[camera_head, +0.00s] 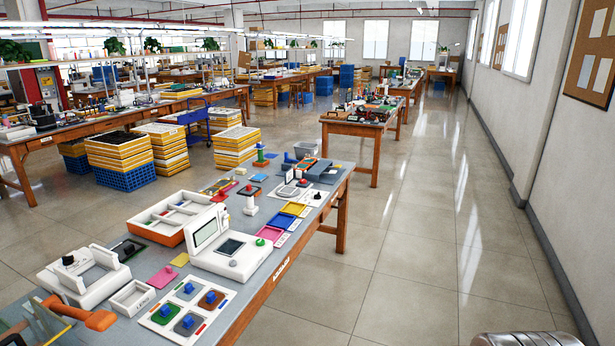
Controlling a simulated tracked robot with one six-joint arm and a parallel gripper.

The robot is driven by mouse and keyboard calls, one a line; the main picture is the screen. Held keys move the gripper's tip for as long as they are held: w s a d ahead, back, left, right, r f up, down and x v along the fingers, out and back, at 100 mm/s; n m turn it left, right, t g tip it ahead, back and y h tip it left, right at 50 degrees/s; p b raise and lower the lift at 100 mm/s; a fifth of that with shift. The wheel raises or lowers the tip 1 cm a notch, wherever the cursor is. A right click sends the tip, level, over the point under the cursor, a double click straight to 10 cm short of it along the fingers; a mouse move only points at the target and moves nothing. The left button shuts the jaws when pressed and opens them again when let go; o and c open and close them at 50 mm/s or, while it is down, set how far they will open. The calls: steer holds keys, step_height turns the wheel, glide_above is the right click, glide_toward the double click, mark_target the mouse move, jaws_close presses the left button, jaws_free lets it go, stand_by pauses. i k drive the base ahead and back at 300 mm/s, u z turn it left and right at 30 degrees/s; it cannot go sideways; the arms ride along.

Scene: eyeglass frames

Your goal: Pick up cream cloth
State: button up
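I cannot make out a cream cloth for certain in the head view. Small flat coloured pieces lie on the near workbench (262,292), among them a pink square (161,278) and a small yellow square (180,259). They are too small to tell whether they are cloth. My gripper is not in view.
The bench also holds a white device with a screen (232,245), a white fixture (86,277), a divided tray (176,217) and a white board with coloured pads (187,305). Stacked yellow trays (122,156) stand behind. The tiled aisle (420,240) at right is clear.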

mark_target(241, 171)
steer(key=u, duration=0.15)
steer(key=i, duration=0.8)
steer(key=u, duration=0.5)
steer(key=i, duration=1.55)
steer(key=u, duration=0.25)
